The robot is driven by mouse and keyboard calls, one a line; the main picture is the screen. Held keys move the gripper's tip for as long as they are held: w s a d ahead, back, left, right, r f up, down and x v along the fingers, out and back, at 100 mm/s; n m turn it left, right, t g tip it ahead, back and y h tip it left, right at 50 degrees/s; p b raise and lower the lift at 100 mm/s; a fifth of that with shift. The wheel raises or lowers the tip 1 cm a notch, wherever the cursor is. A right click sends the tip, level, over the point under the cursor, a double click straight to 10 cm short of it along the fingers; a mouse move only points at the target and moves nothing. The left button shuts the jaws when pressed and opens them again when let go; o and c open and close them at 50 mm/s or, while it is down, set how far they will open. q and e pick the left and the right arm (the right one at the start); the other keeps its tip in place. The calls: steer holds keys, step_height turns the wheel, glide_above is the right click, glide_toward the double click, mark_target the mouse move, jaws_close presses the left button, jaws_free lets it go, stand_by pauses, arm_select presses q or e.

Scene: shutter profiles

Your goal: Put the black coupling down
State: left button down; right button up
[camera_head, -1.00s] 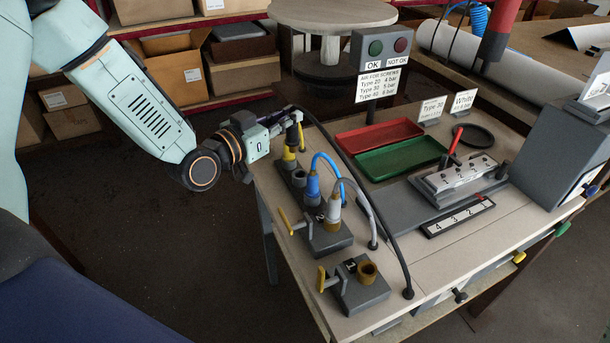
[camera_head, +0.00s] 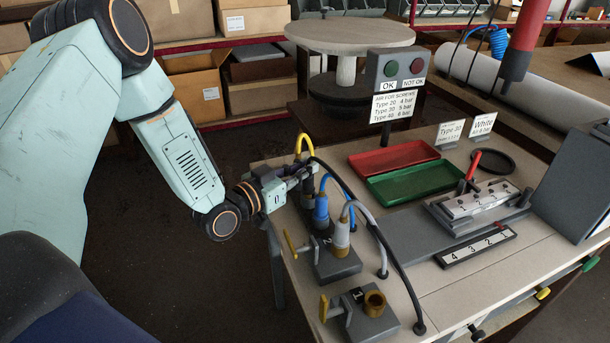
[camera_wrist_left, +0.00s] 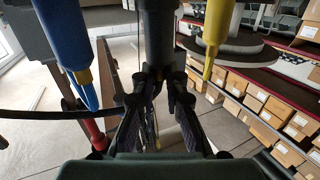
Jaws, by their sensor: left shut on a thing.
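The black coupling (camera_wrist_left: 160,30) is a dark cylinder between the fingers of my left gripper (camera_wrist_left: 158,82) in the left wrist view. In the head view my left gripper (camera_head: 303,173) is over the far end of the row of connectors, with the black coupling (camera_head: 307,190) mostly hidden there. The left gripper is shut on it. I cannot tell whether its lower end touches anything. A black hose (camera_head: 386,255) arches from there to the tabletop. The blue connector (camera_head: 321,210) stands close by, and the yellow hose (camera_head: 303,142) arches just behind the gripper. My right gripper is out of view.
A grey-and-brass connector (camera_head: 342,237) stands nearer, and a block with an open brass socket (camera_head: 374,303) sits at the front. Red (camera_head: 392,158) and green (camera_head: 416,182) trays, a fixture with a red lever (camera_head: 473,165) and a sign post (camera_head: 387,132) are farther right.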

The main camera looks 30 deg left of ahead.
arm_select(q)
steer(key=shift+s+f, duration=0.15)
steer(key=shift+f, duration=0.45)
steer(key=shift+w+d, duration=0.15)
steer(key=shift+w, duration=0.1)
steer(key=c, duration=1.8)
jaws_free()
steer(key=shift+w+d, duration=0.1)
steer(key=shift+o, duration=2)
steer(key=shift+s+a, duration=0.25)
steer(key=shift+w+d, duration=0.15)
steer(key=p+v, duration=0.4)
steer(key=v, duration=0.8)
